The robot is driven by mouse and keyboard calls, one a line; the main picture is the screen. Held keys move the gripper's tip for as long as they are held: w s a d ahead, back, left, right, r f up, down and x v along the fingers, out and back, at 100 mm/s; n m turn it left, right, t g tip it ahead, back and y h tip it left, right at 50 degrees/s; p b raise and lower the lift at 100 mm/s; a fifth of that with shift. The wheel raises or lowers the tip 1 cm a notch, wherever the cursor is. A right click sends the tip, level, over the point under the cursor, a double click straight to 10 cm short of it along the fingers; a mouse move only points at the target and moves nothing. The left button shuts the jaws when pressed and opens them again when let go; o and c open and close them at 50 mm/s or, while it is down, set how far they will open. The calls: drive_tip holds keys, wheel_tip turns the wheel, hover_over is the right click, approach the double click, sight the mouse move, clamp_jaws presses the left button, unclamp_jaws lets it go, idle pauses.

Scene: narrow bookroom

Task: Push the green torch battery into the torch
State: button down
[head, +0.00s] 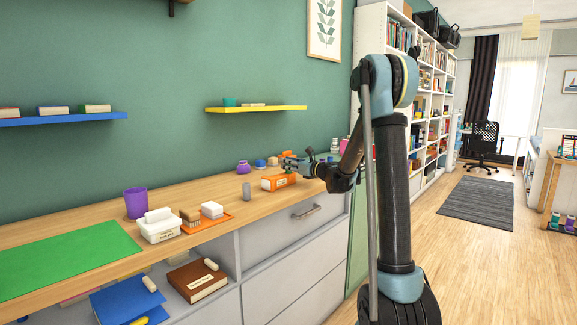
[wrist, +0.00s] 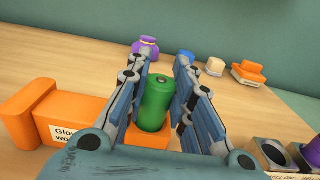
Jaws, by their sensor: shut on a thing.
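The green torch battery (wrist: 157,103) stands between the fingers of my gripper (wrist: 160,95) in the wrist view, and the gripper is shut on it. An orange torch (wrist: 72,118) with a white label, partly hidden, lies at the left. An orange part (wrist: 147,138), which seems to belong to the torch, shows just below the battery's lower end. Whether the battery touches it or is partly inside it, I cannot tell. In the head view the torch (head: 274,183) lies on the wooden counter with my gripper (head: 290,162) low above it; the battery cannot be made out there.
A grey cylinder (head: 246,191) stands left of the torch. Behind are a purple pot (wrist: 146,48), a cream piece (wrist: 215,66) and an orange piece (wrist: 249,72). A labelled holder (wrist: 272,154) is close on the right. The green mat (head: 65,258) at far left is bare.

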drive_tip(key=shift+f, duration=0.6)
drive_tip(key=c, duration=0.7)
unclamp_jaws()
drive_tip(key=shift+d, duration=0.1)
drive_tip(key=shift+v, duration=4.95)
drive_tip(key=shift+f, duration=0.1)
